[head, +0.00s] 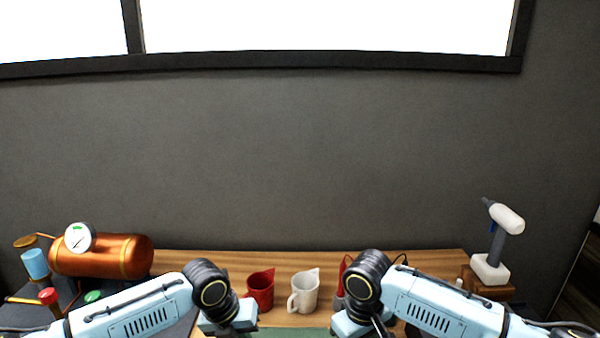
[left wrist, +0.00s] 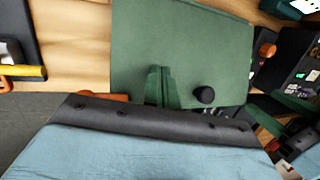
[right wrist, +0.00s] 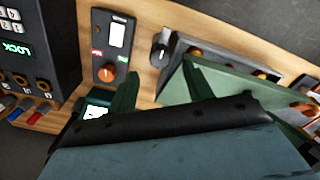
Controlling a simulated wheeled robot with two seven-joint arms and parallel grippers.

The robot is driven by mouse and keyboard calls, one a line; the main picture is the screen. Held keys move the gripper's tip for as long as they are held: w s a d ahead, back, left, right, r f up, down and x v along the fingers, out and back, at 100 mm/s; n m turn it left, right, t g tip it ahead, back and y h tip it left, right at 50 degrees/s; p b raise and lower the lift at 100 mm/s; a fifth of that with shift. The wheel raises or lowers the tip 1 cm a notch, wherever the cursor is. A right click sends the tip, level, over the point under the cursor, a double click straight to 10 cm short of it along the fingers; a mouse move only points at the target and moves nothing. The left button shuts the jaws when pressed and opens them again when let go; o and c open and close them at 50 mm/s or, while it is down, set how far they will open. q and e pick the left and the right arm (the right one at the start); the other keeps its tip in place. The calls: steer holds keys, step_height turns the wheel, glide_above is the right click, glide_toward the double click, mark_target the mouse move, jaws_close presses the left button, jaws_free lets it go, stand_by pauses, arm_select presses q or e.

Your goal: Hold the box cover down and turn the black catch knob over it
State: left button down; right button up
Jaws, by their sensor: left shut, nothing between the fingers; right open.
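My left gripper (left wrist: 160,88) is shut and empty, its green fingers together over a flat green panel (left wrist: 180,45) in the left wrist view. A round black knob (left wrist: 204,95) shows just right of the fingertips; I cannot tell whether they touch it. I cannot tell for sure whether the panel is the box cover or a mat. My right gripper (right wrist: 160,88) is open, its two green fingers apart and empty. A dark upright knob or lever (right wrist: 160,52) stands beyond them, beside a grey-rimmed box (right wrist: 235,62). In the head view both grippers are mostly hidden or below the picture.
In the right wrist view, a panel with an orange dial (right wrist: 107,73) and a black unit with a green display (right wrist: 18,48) stand left. The head view shows a red cup (head: 260,290), a white jug (head: 304,292), a copper boiler (head: 110,256) and a white-headed tool (head: 505,218).

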arm_select(q)
steer(key=shift+f, duration=0.3)
steer(key=shift+f, duration=2.4)
arm_select(e)
steer(key=shift+n, duration=3)
steer(key=shift+f, duration=2.5)
